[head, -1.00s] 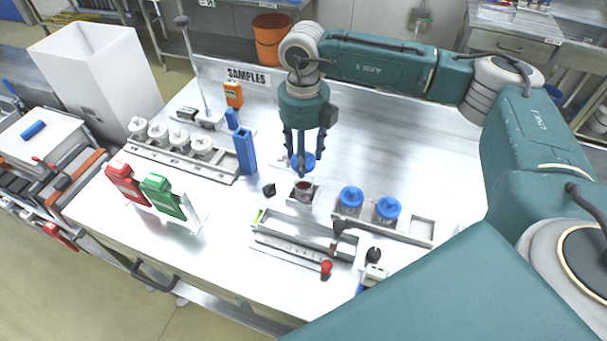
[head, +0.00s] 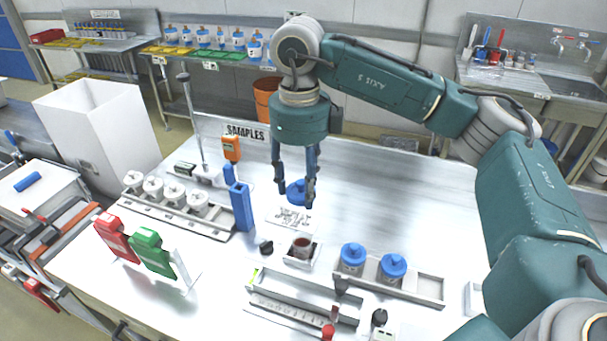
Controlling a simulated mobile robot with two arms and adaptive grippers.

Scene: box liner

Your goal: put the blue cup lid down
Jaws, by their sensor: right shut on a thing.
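The blue cup lid (head: 296,190) is between the fingers of my right gripper (head: 297,200), which is shut on it. The lid is held above the table, over or just behind a marked patch (head: 289,217) on the surface. An open cup with dark reddish contents (head: 302,247) stands in a small white holder in front of the gripper, apart from the lid. My left gripper is not in view.
Two blue-lidded cups (head: 353,257) stand in a rack (head: 428,287) at the right. A blue upright container (head: 241,206) and a row of white-capped jars (head: 174,194) are at the left. The table (head: 390,190) is clear behind and right of the gripper.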

